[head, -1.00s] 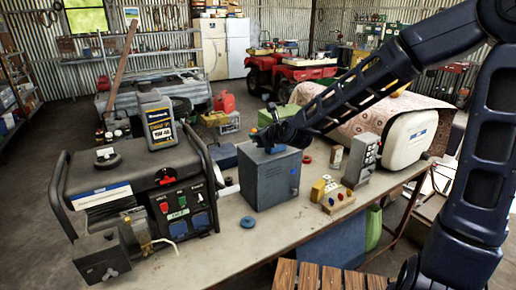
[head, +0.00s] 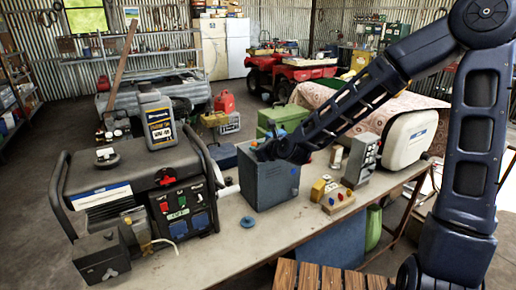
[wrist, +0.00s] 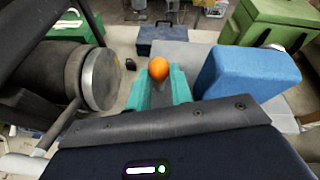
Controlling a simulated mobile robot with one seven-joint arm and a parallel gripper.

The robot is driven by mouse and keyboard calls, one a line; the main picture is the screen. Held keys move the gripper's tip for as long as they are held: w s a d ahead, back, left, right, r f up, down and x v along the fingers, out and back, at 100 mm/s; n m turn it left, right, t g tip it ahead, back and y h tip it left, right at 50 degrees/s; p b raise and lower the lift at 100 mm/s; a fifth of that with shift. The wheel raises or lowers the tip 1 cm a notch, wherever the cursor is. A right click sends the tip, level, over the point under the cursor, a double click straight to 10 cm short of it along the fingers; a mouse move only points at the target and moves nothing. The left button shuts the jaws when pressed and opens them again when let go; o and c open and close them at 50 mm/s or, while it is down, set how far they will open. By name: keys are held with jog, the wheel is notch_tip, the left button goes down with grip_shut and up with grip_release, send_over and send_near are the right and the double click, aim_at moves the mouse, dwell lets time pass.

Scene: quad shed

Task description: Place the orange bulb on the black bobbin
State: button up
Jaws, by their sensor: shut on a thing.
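The orange bulb (wrist: 158,68) is between the two teal fingertips of my gripper (wrist: 159,90) in the wrist view, with its rounded top showing above them. A dark round piece with a paler top (head: 106,157) sits on the generator at the left and may be the black bobbin; I cannot tell for sure. My gripper is well to the right of it.
The generator (head: 140,190) with an oil bottle (head: 157,118) on top fills the bench's left. The grey box (head: 268,185) stands mid-bench, with a blue disc (head: 247,221) before it. The bench front (head: 215,258) is clear.

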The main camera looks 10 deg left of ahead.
jog(key=shift+f, duration=0.15)
jog(key=o, duration=0.7)
jog(key=shift+o, duration=0.2)
jog(key=shift+s+d+r, duration=0.2)
jog(key=shift+d+r, duration=0.1)
jog(key=shift+r, duration=0.05)
jog(key=shift+v, duration=2.85)
jog(key=shift+s+d, duration=0.1)
